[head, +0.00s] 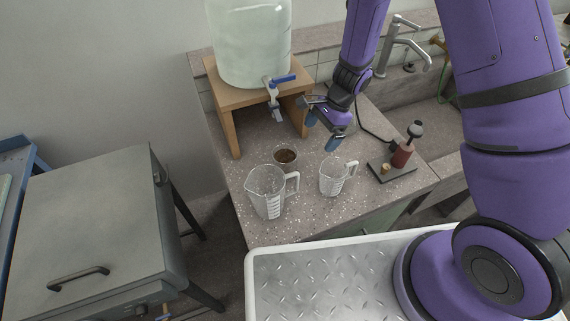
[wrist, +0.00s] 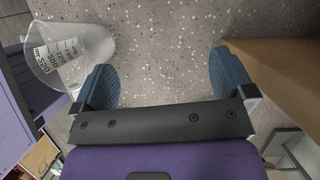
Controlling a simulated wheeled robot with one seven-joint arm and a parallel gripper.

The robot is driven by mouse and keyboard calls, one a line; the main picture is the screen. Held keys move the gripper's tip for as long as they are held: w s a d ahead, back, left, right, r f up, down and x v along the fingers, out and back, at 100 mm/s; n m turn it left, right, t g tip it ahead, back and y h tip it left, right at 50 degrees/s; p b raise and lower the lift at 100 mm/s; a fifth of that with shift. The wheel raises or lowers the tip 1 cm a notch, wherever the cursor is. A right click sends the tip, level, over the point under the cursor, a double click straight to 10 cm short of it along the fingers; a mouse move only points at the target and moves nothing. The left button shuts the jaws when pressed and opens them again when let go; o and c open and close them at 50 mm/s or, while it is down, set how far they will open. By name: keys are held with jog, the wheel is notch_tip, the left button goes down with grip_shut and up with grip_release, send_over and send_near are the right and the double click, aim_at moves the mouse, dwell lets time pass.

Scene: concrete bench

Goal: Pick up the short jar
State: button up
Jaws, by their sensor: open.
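A short clear jar (head: 286,157) with brown contents stands upright on the speckled bench in the head view, in front of the wooden stand. My gripper (head: 322,131) is open and empty above the bench, to the right of the jar and higher than it. In the wrist view my gripper (wrist: 165,75) has its two blue fingers spread wide over bare bench. I cannot make out the short jar in the wrist view.
A larger measuring jug (head: 267,192) and a smaller one (head: 336,178) stand in front of the jar; one jug (wrist: 72,55) shows in the wrist view. A wooden stand (head: 232,98) bears a big water vessel (head: 249,45) with a tap. A burner-like device (head: 400,158) stands at right.

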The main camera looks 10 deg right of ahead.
send_over(283, 158)
jog(key=s+d, duration=0.2)
jog(key=a+f, duration=0.1)
jog(key=s+a+f, duration=0.1)
jog(key=f, duration=0.1)
jog(key=shift+s+f, duration=0.1)
jog(key=shift+s, duration=0.05)
jog(key=shift+s+a+f, duration=0.1)
jog(key=shift+a+f, duration=0.1)
jog(key=shift+f, duration=0.45)
jog(key=c, duration=1)
jog(key=shift+c, duration=0.2)
